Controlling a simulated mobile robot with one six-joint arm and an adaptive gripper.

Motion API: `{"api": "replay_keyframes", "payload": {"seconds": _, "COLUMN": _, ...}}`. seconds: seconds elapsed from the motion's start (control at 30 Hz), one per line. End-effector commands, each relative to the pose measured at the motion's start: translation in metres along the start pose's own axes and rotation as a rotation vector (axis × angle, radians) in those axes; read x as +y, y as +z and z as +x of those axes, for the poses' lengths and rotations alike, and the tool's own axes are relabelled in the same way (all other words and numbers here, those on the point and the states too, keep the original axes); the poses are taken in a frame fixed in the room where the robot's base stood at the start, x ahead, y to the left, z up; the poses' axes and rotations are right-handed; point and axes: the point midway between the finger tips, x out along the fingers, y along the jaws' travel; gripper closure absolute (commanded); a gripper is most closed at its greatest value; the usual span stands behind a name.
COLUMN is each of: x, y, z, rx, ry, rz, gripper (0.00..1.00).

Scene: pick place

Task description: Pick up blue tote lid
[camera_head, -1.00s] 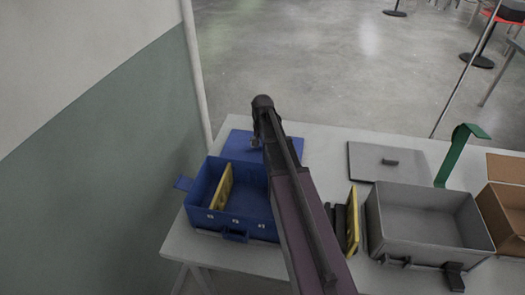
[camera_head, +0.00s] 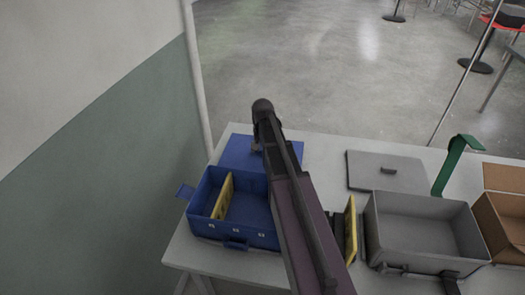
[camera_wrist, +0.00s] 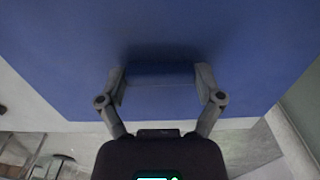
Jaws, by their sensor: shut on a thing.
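The blue tote lid (camera_head: 237,150) lies at the back left of the table, behind the blue tote (camera_head: 252,208). In the wrist view the lid (camera_wrist: 240,40) fills most of the picture. My gripper (camera_wrist: 160,85) is shut on the lid's raised blue handle, with one finger on each side of it. In the head view my arm hides part of the lid and most of my gripper (camera_head: 258,146). Whether the lid is clear of the table cannot be told. The blue tote is open and has a yellow divider inside.
To the right stand an open grey tote (camera_head: 422,232), a flat grey lid (camera_head: 388,172) with a dark handle, a green upright bracket (camera_head: 452,163) and a brown box (camera_head: 500,217). A yellow panel (camera_head: 350,230) stands beside the grey tote. A wall (camera_head: 90,170) is close on the left.

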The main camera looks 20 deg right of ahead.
Motion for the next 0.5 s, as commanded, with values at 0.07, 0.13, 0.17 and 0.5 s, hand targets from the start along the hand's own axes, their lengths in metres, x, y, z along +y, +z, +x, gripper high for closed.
{"api": "replay_keyframes", "payload": {"seconds": 0.07, "x": 0.0, "y": 0.0, "z": -0.013, "rx": 0.0, "ry": 0.0, "rz": 0.0, "gripper": 0.74}}
{"api": "replay_keyframes", "payload": {"seconds": 0.13, "x": 0.0, "y": 0.0, "z": -0.021, "rx": 0.0, "ry": 0.0, "rz": 0.0, "gripper": 0.74}}
{"api": "replay_keyframes", "payload": {"seconds": 0.17, "x": 0.0, "y": 0.0, "z": -0.024, "rx": 0.0, "ry": 0.0, "rz": 0.0, "gripper": 0.74}}
{"api": "replay_keyframes", "payload": {"seconds": 0.5, "x": 0.0, "y": 0.0, "z": -0.058, "rx": 0.0, "ry": 0.0, "rz": 0.0, "gripper": 0.74}}
